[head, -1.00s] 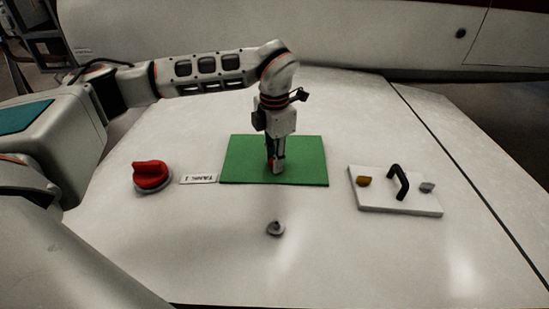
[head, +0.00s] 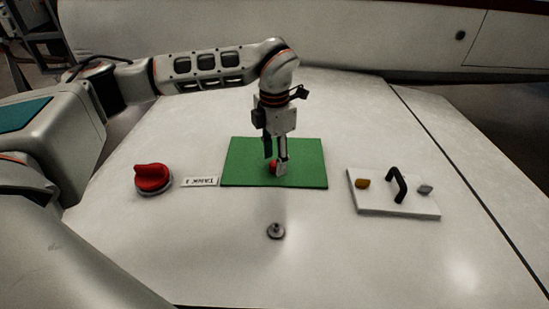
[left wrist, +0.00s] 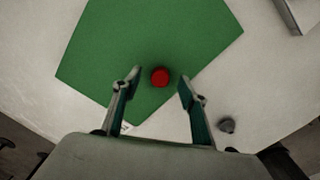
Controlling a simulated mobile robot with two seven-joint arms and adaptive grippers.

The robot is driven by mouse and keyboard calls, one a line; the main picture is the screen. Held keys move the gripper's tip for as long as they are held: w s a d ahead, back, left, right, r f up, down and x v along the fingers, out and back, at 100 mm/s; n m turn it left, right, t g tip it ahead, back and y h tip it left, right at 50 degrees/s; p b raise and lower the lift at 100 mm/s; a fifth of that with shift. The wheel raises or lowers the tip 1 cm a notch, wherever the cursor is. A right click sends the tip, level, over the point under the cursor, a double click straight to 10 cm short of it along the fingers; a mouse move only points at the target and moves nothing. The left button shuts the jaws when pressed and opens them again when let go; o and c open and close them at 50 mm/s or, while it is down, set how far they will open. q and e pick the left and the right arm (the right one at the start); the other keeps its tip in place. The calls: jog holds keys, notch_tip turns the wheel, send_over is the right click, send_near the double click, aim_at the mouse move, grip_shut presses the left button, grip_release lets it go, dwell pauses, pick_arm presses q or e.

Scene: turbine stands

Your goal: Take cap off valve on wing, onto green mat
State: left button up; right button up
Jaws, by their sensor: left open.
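The red cap (head: 273,168) is on the green mat (head: 237,160), near the mat's front edge. In the left wrist view the round red cap (left wrist: 160,76) shows between my fingertips, with a gap on both sides. My left gripper (head: 275,165) points down over the mat and is open around the cap. The bare grey valve (head: 275,231) stands on the white wing in front of the mat; it also shows at the lower right in the left wrist view (left wrist: 226,125). My right gripper is not in view.
A red knob (head: 152,178) and a small label (head: 200,182) are left of the mat. A white panel (head: 408,207) with a black handle (head: 397,184), a yellow knob and a grey knob is on the right. The wing between them is clear.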

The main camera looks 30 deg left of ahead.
aim_at(274, 163)
pick_arm(q)
jog(key=shift+r, duration=2.6)
